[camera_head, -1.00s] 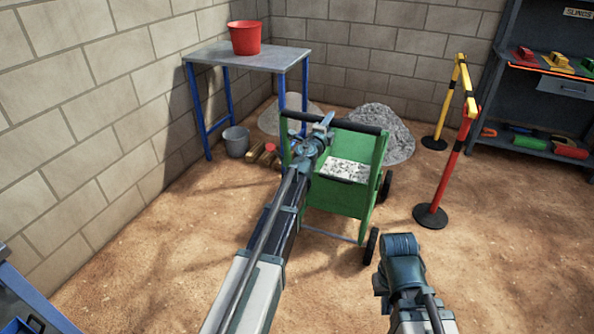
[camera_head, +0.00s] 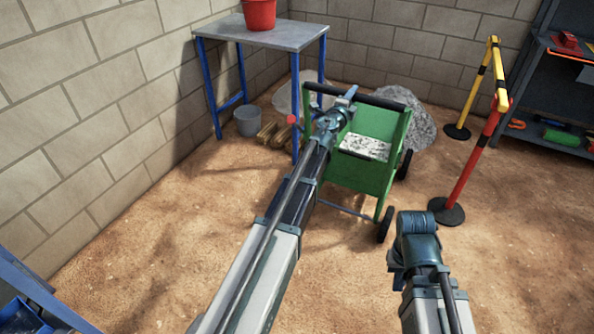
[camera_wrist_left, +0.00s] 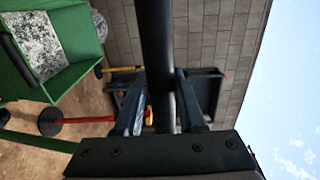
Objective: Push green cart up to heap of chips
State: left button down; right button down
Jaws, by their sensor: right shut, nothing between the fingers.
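The green cart (camera_head: 345,175) stands upright on its wheels in the middle of the head view, with grey-white chips (camera_head: 365,147) inside. The grey heap of chips (camera_head: 418,128) lies just behind it, partly hidden by the cart. My left gripper (camera_head: 346,99) is at the cart's black handle bar (camera_head: 382,98). In the left wrist view the bar (camera_wrist_left: 157,45) runs between the two fingers (camera_wrist_left: 162,98), which are closed against it. My right gripper (camera_head: 412,250) is low at the right, apart from the cart; its fingertips are hard to make out.
A blue-legged table (camera_head: 270,38) with a red bucket (camera_head: 259,14) stands behind left. A grey bucket (camera_head: 247,121) and wooden pieces (camera_head: 272,135) are beside it. A red-yellow barrier (camera_head: 470,160) stands right of the cart. A paler, flatter pile (camera_head: 285,100) lies left of the heap.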

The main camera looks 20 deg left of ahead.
pick_arm(q)
jog(key=shift+s+d, duration=0.1)
jog(key=shift+s, duration=0.15)
jog(key=shift+w, duration=0.1)
jog(key=shift+c, duration=2.4)
grip_release()
jog(key=s, duration=1.2)
jog(key=shift+a, duration=0.3)
